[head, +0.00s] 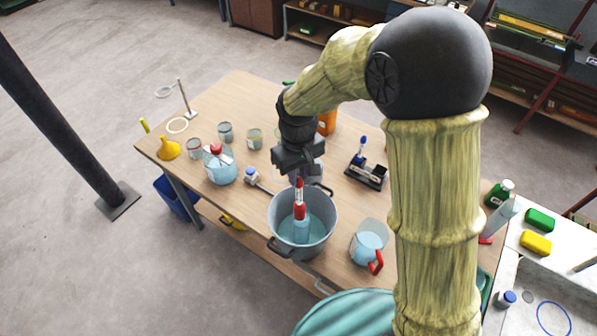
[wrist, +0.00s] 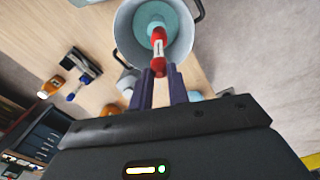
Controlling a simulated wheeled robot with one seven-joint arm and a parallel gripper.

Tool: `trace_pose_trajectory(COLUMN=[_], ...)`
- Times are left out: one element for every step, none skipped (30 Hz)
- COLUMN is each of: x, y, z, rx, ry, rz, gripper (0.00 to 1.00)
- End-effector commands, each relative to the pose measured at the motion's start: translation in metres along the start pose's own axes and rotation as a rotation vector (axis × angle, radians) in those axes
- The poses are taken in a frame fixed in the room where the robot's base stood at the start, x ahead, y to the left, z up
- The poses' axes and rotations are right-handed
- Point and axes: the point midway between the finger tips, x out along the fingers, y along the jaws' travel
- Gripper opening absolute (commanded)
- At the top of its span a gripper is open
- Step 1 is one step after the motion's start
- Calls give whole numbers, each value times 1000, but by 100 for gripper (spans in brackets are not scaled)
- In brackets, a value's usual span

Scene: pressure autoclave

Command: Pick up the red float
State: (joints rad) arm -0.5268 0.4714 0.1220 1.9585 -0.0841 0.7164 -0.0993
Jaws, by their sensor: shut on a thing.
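The red float (head: 300,211) is a slim upright stick with red ends and a pale middle. It also shows in the wrist view (wrist: 158,36), running away from my fingertips toward the pot. My gripper (head: 298,178) points down above the pot and is shut on the float's upper red end; its two dark fingers show in the wrist view (wrist: 160,77). Below the float is the grey two-handled pot (head: 331,222) with pale blue liquid. A pale cylindrical part shows under the lower red section; I cannot tell whether it belongs to the float or touches the liquid.
A jug with a red handle (head: 369,243) stands right of the pot. A red-capped flask (head: 221,168) and several small cans are at the left. A dark holder (head: 366,174) and an orange container (head: 327,122) stand behind. The wooden table's (head: 240,95) back left is clear.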

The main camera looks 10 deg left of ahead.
Motion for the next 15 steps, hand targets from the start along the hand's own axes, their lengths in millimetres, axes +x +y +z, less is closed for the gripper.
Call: trace_pose_trajectory(x=[-7, -9, -12, -14, -15, -18, -20, -22, -24, -26, -28, -31, -33, -35, -37], y=[0, 0, 0, 0, 0, 0, 0, 0, 0, 0, 0, 0, 0, 0, 0], z=[0, 0, 0, 0, 0, 0, 0, 0, 0, 0, 0, 0, 0, 0, 0], rx=[0, 0, 0, 0, 0, 0, 0, 0, 0, 0, 0, 0, 0, 0, 0], ry=[0, 0, 0, 0, 0, 0, 0, 0, 0, 0, 0, 0, 0, 0, 0], rz=[0, 0, 0, 0, 0, 0, 0, 0, 0, 0, 0, 0, 0, 0, 0], gripper=[0, 0, 0, 0, 0, 0, 0, 0, 0, 0, 0, 0, 0, 0, 0])
